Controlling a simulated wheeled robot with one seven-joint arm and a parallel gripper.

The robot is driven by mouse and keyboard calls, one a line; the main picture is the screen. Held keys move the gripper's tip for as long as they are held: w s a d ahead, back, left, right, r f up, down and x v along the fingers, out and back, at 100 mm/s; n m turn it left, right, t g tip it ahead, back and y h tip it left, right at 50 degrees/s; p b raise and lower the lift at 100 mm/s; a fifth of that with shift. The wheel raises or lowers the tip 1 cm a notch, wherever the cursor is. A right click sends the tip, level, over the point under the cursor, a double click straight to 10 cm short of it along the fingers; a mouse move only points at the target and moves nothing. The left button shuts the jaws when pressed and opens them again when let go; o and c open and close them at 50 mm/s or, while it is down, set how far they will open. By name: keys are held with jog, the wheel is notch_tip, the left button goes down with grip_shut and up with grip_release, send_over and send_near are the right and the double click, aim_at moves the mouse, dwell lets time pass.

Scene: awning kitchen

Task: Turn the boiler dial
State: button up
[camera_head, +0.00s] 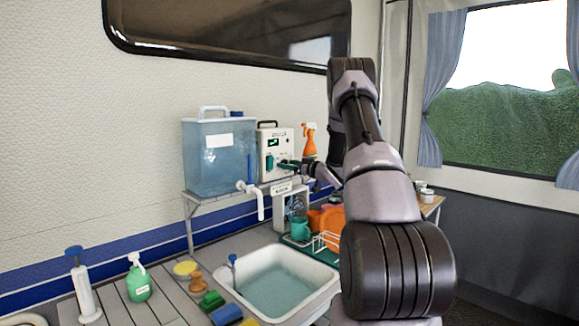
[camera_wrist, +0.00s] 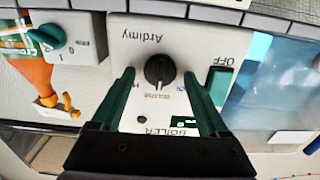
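The boiler (camera_head: 285,143) is a white box with a small green display, on the shelf against the wall. Its dial (camera_wrist: 160,71) is a round black knob, in the upper middle of the wrist view, where the boiler appears upside down. My gripper (camera_wrist: 159,76) is open, its two green fingers pointing at the panel. The fingertips lie on either side of the dial, with a visible gap on both sides. I cannot tell how close they are in depth. In the head view my gripper (camera_head: 287,164) is at the boiler's front and the dial cannot be made out.
A green OFF switch (camera_wrist: 219,86) is beside one finger. A white box with a teal knob (camera_wrist: 47,37) is at upper left. A blue water tank (camera_head: 215,160) stands left of the boiler; an orange spray bottle (camera_head: 309,142) stands right. A sink (camera_head: 320,277) lies below.

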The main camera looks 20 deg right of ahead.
grip_shut()
jog(key=shift+n, duration=0.4)
jog(key=n, duration=1.1)
jog(key=shift+s+a+f, duration=0.1)
jog(key=shift+a+f, duration=0.05)
dwell(0.4)
jog(key=shift+o, duration=1)
grip_release()
jog(key=shift+s, duration=0.1)
